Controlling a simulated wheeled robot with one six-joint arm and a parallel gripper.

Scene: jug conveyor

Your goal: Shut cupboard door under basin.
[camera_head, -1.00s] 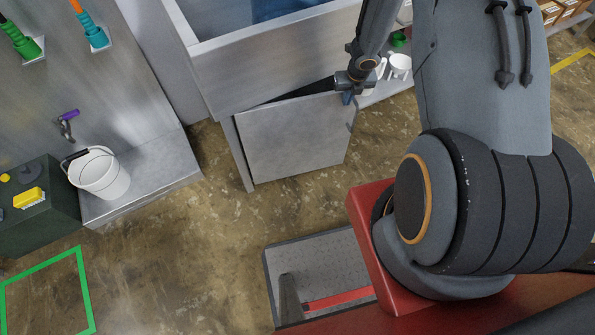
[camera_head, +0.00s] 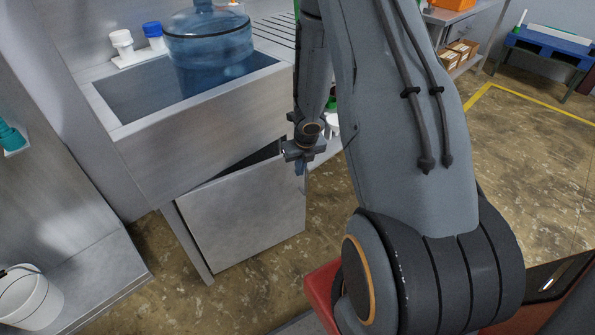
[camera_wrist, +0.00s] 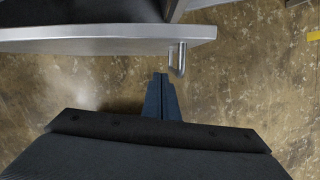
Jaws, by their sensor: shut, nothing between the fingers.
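The grey cupboard door (camera_head: 245,215) hangs under the metal basin (camera_head: 200,145) in the head view. It stands ajar, with a dark gap along its top edge. My gripper (camera_head: 300,168) is at the door's upper right edge, with its fingers pointing down. In the wrist view the door (camera_wrist: 110,38) shows edge-on as a light slab with a small metal handle (camera_wrist: 181,58) near its right end. My closed fingers (camera_wrist: 161,96) are just below the handle, with a small gap visible between them. Nothing shows between the fingers.
A large blue water jug (camera_head: 208,50) stands in the basin. A white bucket (camera_head: 28,300) is on a low metal bench at lower left. My arm covers much of the middle. Bare floor (camera_head: 530,160) lies at right.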

